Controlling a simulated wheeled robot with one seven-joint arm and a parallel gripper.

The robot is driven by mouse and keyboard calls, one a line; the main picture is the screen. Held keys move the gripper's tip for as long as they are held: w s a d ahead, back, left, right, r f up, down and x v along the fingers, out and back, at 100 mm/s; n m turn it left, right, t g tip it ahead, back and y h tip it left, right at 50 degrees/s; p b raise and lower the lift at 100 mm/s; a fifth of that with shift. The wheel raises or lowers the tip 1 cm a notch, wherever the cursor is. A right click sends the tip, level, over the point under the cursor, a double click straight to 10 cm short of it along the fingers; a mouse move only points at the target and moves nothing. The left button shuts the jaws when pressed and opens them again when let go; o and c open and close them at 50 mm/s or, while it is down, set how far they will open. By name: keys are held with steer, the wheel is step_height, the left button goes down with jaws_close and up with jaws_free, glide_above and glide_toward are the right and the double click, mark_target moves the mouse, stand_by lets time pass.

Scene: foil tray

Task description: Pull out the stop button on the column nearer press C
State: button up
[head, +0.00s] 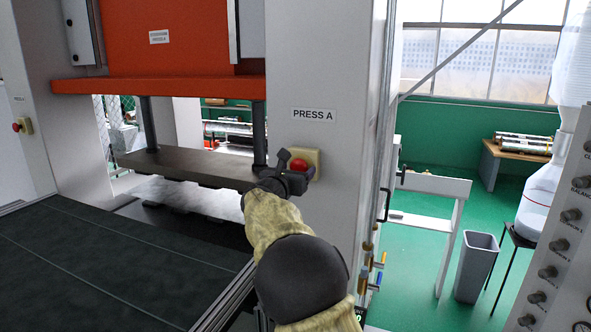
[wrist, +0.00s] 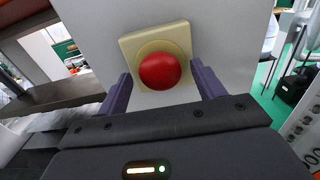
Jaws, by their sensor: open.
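A red mushroom stop button (head: 299,165) on a cream square box sits on the grey column labelled PRESS A. In the wrist view the same red button (wrist: 160,71) and its cream box (wrist: 129,44) are close ahead. My gripper (head: 292,170) is open at the button, and partly covers it in the head view. In the wrist view its two purple fingers (wrist: 163,88) stand left and right of the button, with gaps showing on both sides. A second red stop button (head: 17,127) is on the left column, whose label is too small to read. No press C label is readable.
The orange press ram (head: 170,86) and a thick grey plate (head: 190,165) lie left of the column. A dark conveyor bed (head: 100,260) fills the lower left. Hoses with brass fittings (head: 368,262), a grey bin (head: 476,265) and a knobbed panel (head: 555,235) are on the right.

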steer(key=c, duration=1.4)
steer(key=shift+o, duration=0.2)
steer(key=shift+s+a+f+b, duration=0.1)
steer(key=shift+s+a+b, duration=0.1)
steer(key=shift+s+b, duration=0.45)
steer(key=shift+w, duration=0.2)
steer(key=o, duration=1.2)
steer(key=shift+a, duration=0.1)
steer(key=shift+o, duration=0.8)
steer(key=shift+s, duration=0.2)
steer(key=shift+w, duration=0.1)
